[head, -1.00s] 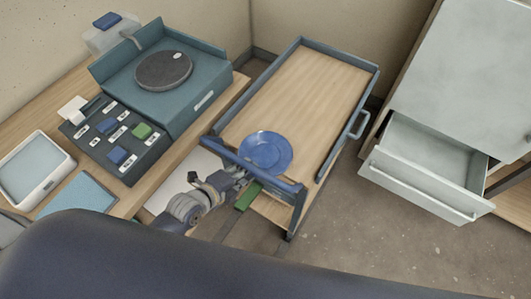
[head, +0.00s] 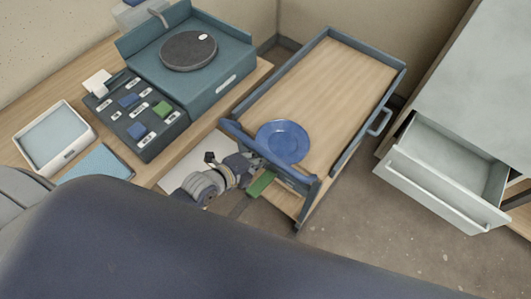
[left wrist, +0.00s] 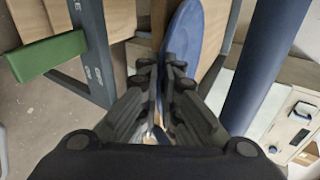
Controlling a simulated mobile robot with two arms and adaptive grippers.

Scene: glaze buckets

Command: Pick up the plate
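The blue round plate (head: 284,140) is at the near end of the wooden-floored cart (head: 325,90), by its front rail. My left gripper (head: 255,164) reaches over the rail from the lower left to the plate's near edge. In the left wrist view the plate (left wrist: 190,40) shows nearly edge-on, its rim running between the two fingers (left wrist: 161,75). The fingers are close together and appear shut on the rim; the exact contact is partly hidden. I cannot tell whether the plate is clear of the cart floor. My right gripper is not in view.
The cart has raised grey-blue rails and a green piece (head: 262,182) at its near end. To the left, a bench holds a turntable unit (head: 188,50), a dark block board (head: 140,115) and a white tray (head: 55,138). An open drawer (head: 440,170) stands right.

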